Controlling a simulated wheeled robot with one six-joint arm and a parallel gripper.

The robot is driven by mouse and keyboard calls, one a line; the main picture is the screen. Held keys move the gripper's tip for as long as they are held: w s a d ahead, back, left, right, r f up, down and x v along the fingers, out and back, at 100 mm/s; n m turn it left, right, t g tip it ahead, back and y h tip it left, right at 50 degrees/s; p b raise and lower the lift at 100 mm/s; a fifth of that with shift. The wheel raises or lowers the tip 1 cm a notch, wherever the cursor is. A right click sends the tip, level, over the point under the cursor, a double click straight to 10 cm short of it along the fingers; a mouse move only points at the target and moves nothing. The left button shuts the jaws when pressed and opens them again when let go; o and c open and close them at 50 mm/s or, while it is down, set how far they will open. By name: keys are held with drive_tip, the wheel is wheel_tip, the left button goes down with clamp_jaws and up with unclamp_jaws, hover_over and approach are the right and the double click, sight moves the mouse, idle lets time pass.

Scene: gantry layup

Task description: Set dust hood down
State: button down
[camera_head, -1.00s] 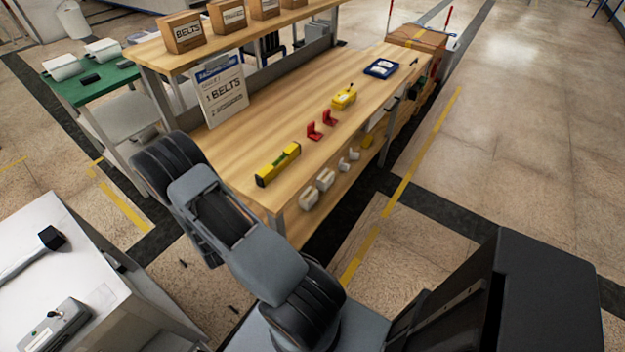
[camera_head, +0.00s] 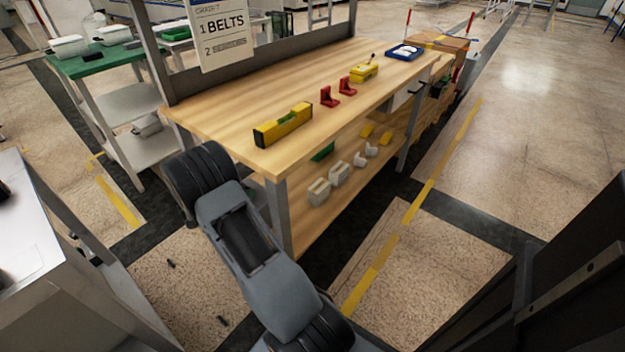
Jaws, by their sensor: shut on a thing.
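I cannot make out a dust hood in the head view. My gripper is outside the picture; only grey and black links of my arm show at the lower middle, in front of the bench's near corner. A wooden workbench (camera_head: 215,122) stands ahead. On its top are a yellow level (camera_head: 283,124), two red angle brackets (camera_head: 338,92), a yellow tool (camera_head: 363,72) and a blue tray (camera_head: 405,52) toward the far end.
A lower shelf (camera_head: 305,222) holds several small white parts and some yellow and green ones. A "BELTS" sign (camera_head: 222,35) stands at the bench's back. A green-topped cart (camera_head: 95,62) is behind left, a white cabinet (camera_head: 40,225) near left. Floor right of the bench is open.

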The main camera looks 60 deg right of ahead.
drive_tip(key=s+d+f+b, duration=0.2)
drive_tip(key=d+f+b, duration=0.6)
drive_tip(key=d+f, duration=0.4)
drive_tip(key=shift+s+d+f, duration=0.2)
drive_tip(key=shift+d+f, duration=0.2)
drive_tip(key=shift+d, duration=0.25)
drive_tip(key=shift+f, duration=0.1)
drive_tip(key=c, duration=0.8)
unclamp_jaws()
drive_tip(key=shift+o, duration=0.2)
